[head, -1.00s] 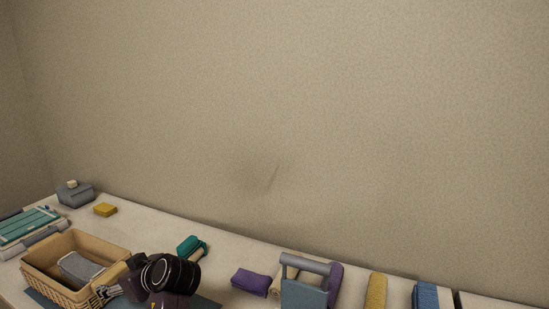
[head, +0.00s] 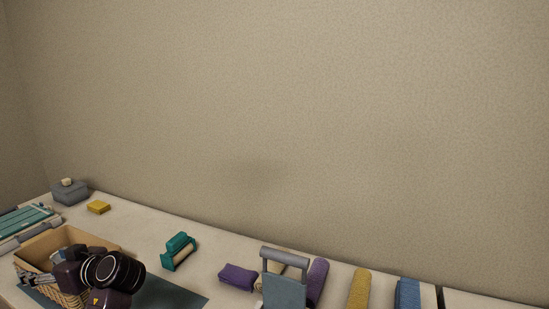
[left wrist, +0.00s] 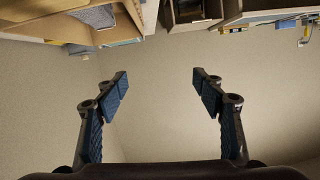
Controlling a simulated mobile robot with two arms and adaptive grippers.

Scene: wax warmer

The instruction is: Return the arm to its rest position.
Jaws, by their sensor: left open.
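My left arm comes in at the lower left of the head view, with its left gripper (head: 38,279) over the wicker basket (head: 70,237). In the left wrist view the left gripper (left wrist: 163,85) is open, its two blue-padded fingers wide apart with nothing between them. The arm hides much of the basket and what lies in it. My right gripper is not in view.
On the counter (head: 215,252) stand a grey lidded box (head: 70,193), a yellow block (head: 98,207), a teal item (head: 179,250), a purple cloth (head: 238,277), a grey handled holder (head: 284,290) and rolled towels (head: 359,289). A dark mat (head: 170,296) lies right of the basket.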

